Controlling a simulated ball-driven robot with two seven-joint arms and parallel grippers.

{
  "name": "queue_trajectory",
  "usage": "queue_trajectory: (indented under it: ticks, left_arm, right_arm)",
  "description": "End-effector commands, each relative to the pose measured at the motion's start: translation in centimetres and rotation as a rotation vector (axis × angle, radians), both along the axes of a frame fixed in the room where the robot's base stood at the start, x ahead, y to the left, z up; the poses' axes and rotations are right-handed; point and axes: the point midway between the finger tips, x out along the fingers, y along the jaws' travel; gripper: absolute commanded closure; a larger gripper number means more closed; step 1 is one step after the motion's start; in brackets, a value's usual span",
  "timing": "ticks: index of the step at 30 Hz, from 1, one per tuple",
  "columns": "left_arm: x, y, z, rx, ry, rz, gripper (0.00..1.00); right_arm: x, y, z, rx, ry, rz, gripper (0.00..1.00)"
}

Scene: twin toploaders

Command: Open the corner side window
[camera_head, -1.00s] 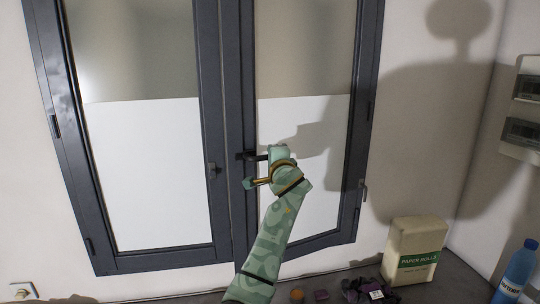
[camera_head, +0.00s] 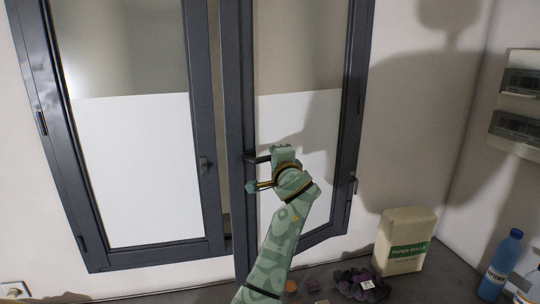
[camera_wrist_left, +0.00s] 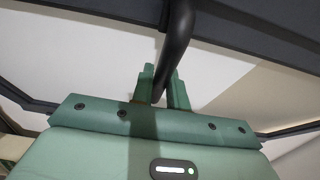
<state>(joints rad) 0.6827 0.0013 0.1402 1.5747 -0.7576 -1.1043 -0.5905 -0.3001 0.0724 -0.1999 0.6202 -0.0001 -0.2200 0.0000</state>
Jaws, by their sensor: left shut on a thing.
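The dark-framed window has two leaves with panes frosted above and white below. The right leaf (camera_head: 238,120) stands ajar, its inner edge swung out from the left leaf (camera_head: 202,120); a narrow gap shows between them. A black lever handle (camera_head: 257,159) sits on the right leaf's inner edge. My left gripper (camera_head: 268,168) is at this handle, its arm rising from the bottom. In the left wrist view, the green fingers (camera_wrist_left: 164,90) are closed around the dark curved handle bar (camera_wrist_left: 178,40). The handle's far end is partly hidden by the gripper. My right gripper is not in view.
Grey wall boxes (camera_head: 518,105) hang at the right. The air before the window is clear.

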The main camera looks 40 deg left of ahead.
Motion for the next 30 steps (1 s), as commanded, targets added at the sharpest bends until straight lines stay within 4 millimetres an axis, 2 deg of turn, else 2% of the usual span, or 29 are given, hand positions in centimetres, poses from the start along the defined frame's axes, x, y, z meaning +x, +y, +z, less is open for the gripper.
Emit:
queue_trajectory:
  ticks: [7, 15, 23, 30]
  left_arm:
    - [-0.1, -0.8, -0.1, -0.003, -0.002, -0.004, 1.00]
    - [-0.4, -2.6, -0.1, -0.003, 0.000, -0.004, 1.00]
    - [-0.5, -3.3, 0.0, -0.001, -0.002, -0.003, 1.00]
    - [-0.7, -4.9, -0.1, -0.003, 0.000, -0.003, 1.00]
  right_arm:
    - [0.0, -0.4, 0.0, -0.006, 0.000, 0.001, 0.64]
    - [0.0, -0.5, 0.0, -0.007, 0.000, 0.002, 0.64]
    - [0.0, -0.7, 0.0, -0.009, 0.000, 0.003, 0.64]
    - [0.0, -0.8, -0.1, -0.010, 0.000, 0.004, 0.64]
